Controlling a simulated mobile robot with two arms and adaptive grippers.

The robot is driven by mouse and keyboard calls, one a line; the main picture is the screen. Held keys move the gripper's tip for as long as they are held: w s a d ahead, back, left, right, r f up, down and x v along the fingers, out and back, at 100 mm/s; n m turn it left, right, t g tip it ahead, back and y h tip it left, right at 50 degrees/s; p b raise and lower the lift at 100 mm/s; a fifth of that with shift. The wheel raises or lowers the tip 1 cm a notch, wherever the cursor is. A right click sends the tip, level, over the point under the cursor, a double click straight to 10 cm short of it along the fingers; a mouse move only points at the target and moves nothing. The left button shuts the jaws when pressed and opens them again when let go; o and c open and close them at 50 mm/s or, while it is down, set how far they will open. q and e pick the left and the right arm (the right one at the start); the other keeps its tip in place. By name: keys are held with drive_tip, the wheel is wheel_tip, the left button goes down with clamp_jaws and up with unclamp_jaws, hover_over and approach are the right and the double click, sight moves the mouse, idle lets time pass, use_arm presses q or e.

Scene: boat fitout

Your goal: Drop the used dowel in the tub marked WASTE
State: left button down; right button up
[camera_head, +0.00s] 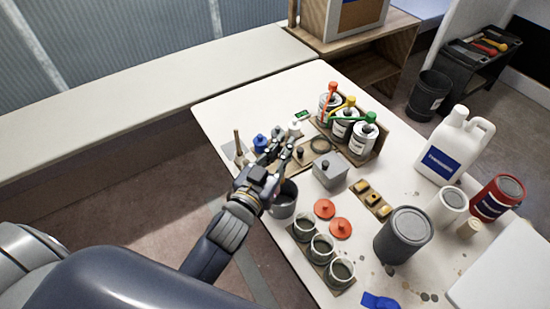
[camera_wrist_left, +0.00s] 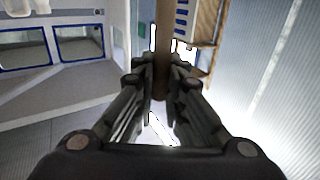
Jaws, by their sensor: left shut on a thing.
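In the head view my left gripper (camera_head: 281,153) is over the left part of the white table. In the left wrist view its fingers (camera_wrist_left: 161,85) are shut on a brown upright dowel (camera_wrist_left: 162,45). In the head view the fingers mostly hide the held dowel. A dark grey tub (camera_head: 284,207) stands at the table's near left edge, just below my wrist and partly covered by it. A black bin (camera_head: 428,94) with a faint mark stands on the floor at the upper right. I cannot read WASTE on either. My right gripper is not in view.
Several cans with red, yellow and green tops (camera_head: 345,125) stand in a wooden rack behind. A grey lidded box (camera_head: 330,171), open jars (camera_head: 321,248), a large grey can (camera_head: 402,235) and a white jug (camera_head: 455,145) crowd the table. A thin stick (camera_head: 238,143) stands at the left edge.

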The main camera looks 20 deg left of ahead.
use_arm(q)
drive_tip(key=f+b, duration=0.4)
drive_tip(key=shift+w+a+f+b, duration=0.1)
drive_tip(key=shift+w+f+b, duration=0.15)
drive_tip(key=shift+f+b, duration=1.35)
drive_tip(key=shift+f, duration=0.6)
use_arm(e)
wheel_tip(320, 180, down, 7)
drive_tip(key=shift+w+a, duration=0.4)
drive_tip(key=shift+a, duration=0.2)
